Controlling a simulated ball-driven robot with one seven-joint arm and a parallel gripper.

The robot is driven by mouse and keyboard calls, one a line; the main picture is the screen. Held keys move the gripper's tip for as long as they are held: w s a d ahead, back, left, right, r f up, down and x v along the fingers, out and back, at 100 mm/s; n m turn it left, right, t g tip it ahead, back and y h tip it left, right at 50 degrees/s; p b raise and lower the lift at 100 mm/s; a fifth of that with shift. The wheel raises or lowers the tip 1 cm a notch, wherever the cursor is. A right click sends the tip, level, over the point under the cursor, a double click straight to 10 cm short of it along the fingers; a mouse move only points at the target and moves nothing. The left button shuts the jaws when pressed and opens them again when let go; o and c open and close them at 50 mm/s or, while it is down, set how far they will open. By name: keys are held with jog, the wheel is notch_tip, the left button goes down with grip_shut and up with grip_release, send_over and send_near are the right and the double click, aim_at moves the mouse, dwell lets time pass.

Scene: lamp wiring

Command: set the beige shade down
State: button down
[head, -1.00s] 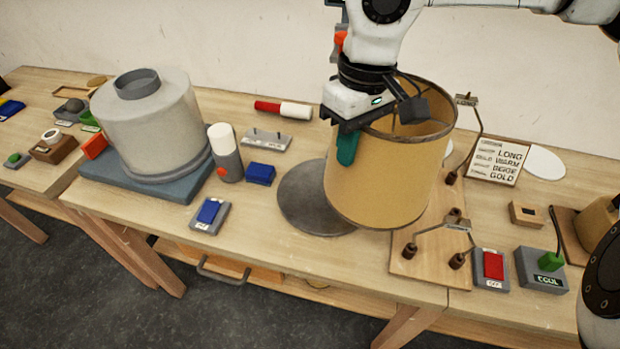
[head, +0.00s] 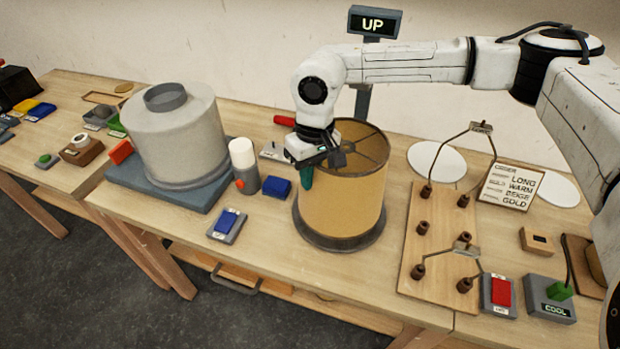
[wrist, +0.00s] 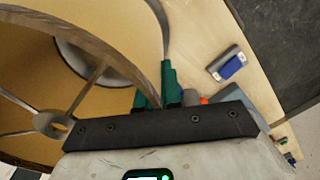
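The beige shade (head: 340,203), an open drum with a dark rim and inner spokes, is upright over a dark round disc (head: 370,241). The disc's edge shows around the shade's bottom; shade and disc look in contact, but a small gap cannot be ruled out. My gripper (head: 306,177) is at the shade's upper left rim, with a green finger outside the wall. In the wrist view, the shade (wrist: 35,60) fills the left and its wall passes between the green fingers of my gripper (wrist: 155,92), which look closed on it.
A large grey drum (head: 175,140) on a blue-grey base stands left. A white-topped cylinder (head: 243,165) and blue blocks are close left of the shade. A wooden board (head: 415,262) with pegs and wire stands is close right. An order card (head: 510,187) and an "UP" sign (head: 374,24) are behind.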

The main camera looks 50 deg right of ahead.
jog(key=shift+f, duration=0.9)
jog(key=shift+f, duration=0.2)
jog(key=c, duration=1.3)
grip_release()
jog(key=shift+r, duration=0.15)
jog(key=r, duration=0.4)
jog(key=r+b, duration=0.1)
jog(key=r, duration=0.3)
jog(key=d+r, duration=0.1)
jog(key=r, duration=0.3)
jog(key=shift+s+b, duration=0.15)
jog(key=shift+b, duration=0.25)
